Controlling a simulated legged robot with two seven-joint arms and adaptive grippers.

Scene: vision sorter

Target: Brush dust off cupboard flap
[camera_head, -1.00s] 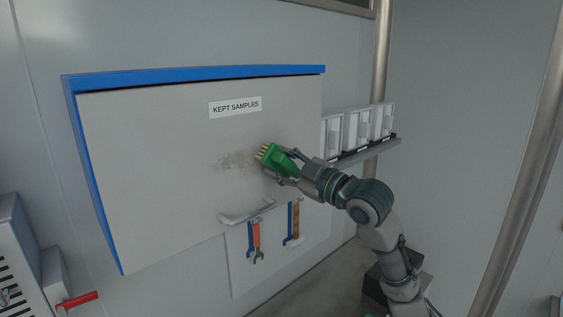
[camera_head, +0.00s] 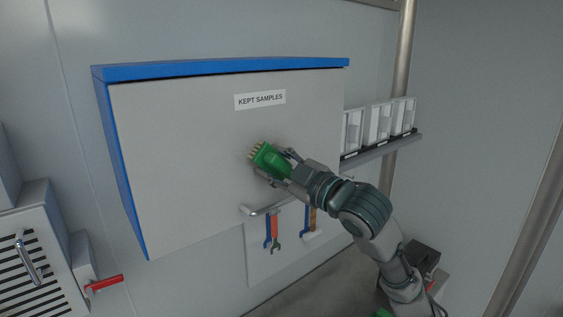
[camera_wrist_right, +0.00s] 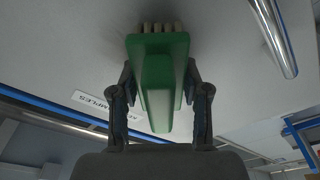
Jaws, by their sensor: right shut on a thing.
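The cupboard flap (camera_head: 180,150) is a pale grey panel with a KEPT SAMPLES label (camera_head: 260,99) and a blue frame. It is closed and has a bar handle (camera_head: 262,209) at its lower edge. My right gripper (camera_head: 274,166) is shut on a green brush (camera_head: 270,160), which also shows between its fingers in the right wrist view (camera_wrist_right: 158,85). The pale bristles (camera_head: 254,153) face the flap below the label and look to be at its surface. Only a faint dark smudge shows around them; the brush may hide more dust. My left gripper is not in view.
Tools hang on a board (camera_head: 290,255) under the flap. A shelf (camera_head: 385,150) with white bins stands at the right, close to my right arm. A vented cabinet (camera_head: 40,260) and a red lever (camera_head: 104,283) are at the lower left.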

